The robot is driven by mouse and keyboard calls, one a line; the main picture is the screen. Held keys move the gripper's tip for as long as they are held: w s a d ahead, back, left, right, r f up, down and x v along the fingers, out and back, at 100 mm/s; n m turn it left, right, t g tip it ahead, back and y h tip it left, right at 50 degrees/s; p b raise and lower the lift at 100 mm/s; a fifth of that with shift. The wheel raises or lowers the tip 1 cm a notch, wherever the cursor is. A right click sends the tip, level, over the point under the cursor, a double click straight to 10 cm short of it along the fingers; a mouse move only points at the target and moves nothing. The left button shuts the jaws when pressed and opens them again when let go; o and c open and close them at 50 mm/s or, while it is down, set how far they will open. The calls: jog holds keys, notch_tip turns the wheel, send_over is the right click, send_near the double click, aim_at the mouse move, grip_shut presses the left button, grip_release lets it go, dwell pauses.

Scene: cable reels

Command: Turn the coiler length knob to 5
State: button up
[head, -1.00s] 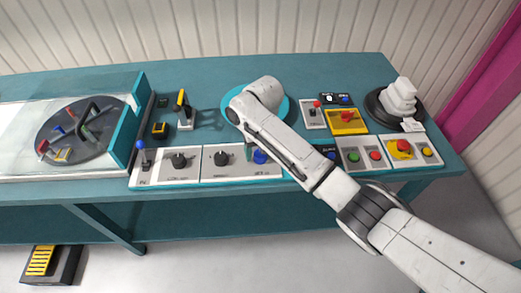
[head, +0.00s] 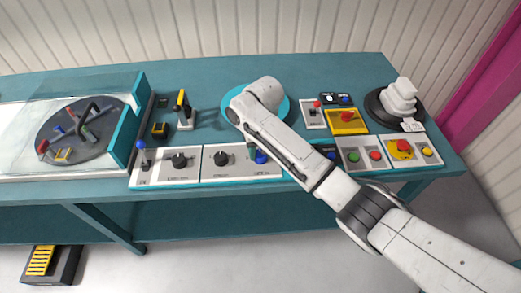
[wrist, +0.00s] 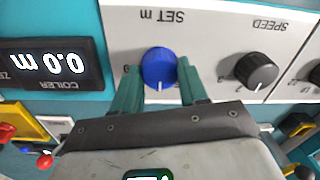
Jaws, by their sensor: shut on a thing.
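The coiler length knob is a blue knob (wrist: 158,66) with a white pointer line, on a pale panel marked "SET m", upside down in the wrist view. Its pointer faces the bottom of that view. My gripper (wrist: 160,82) has its two green fingers on either side of the knob and is shut on it. The coiler display (wrist: 46,64) beside it reads 0.0 m. In the head view the blue knob (head: 261,157) shows at the front of the bench, partly covered by my arm, which also hides most of the gripper.
A black speed knob (wrist: 257,70) sits close beside the blue one. A blue-topped lever (head: 142,152) and another black knob (head: 180,160) are further left. Green (head: 353,156) and red buttons and a red emergency-style button (head: 403,146) are to the right.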

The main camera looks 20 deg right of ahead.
jog(key=shift+n, duration=0.3)
jog(key=n+p, duration=0.1)
jog(key=n, duration=0.1)
jog(key=shift+n+p, duration=0.3)
jog(key=shift+p, duration=0.05)
jog(key=n+p, duration=0.1)
jog(key=n, duration=0.3)
jog(key=shift+n, duration=0.3)
jog(key=n+p, duration=0.1)
jog(key=n, duration=0.3)
jog(key=shift+a, duration=0.1)
jog(key=shift+n, duration=2)
jog(key=o, duration=1.1)
jog(key=shift+c, duration=0.2)
